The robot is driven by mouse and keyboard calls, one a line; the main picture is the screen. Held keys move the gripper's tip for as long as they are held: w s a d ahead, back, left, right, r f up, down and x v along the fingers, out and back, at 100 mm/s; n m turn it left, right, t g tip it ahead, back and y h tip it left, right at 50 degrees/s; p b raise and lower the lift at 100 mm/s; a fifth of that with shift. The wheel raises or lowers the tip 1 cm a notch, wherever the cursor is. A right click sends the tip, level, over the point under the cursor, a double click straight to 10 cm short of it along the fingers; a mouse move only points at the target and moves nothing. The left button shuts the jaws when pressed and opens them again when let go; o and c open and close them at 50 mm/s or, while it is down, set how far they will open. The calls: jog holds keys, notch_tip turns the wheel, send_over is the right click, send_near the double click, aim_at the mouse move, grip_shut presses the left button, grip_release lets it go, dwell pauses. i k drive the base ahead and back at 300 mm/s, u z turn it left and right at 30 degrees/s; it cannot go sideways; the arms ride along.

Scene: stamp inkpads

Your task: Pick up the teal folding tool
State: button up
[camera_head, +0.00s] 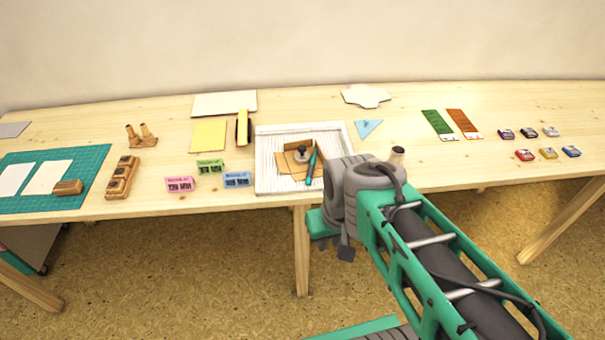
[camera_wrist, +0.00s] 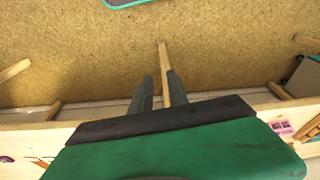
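The teal folding tool (camera_head: 311,168) is a slim teal stick lying at a slant at the right side of a white ribbed tray (camera_head: 262,160) in the head view. It lies across or beside brown card pieces (camera_head: 285,167); I cannot tell exactly what supports it. My gripper shows in the wrist view (camera_wrist: 159,85), with two dark fingers apart and nothing between them but floor and a table leg behind. In the head view my wrist is at the table's front edge, right of and nearer than the tray. The tool is not clearly visible in the wrist view.
A dark-knobbed round object (camera_head: 301,154) sits on the cards. A light-blue triangle (camera_head: 367,128) and a small cylinder (camera_head: 397,154) lie right. The table's right-middle is mostly clear.

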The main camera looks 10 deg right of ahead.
aim_at(310, 172)
jog(key=u, duration=0.4)
jog(key=k, duration=0.55)
jog(key=u, duration=1.1)
jog(key=i, duration=1)
jog(key=z, duration=0.65)
jog(key=i, duration=0.75)
jog(key=z, duration=0.7)
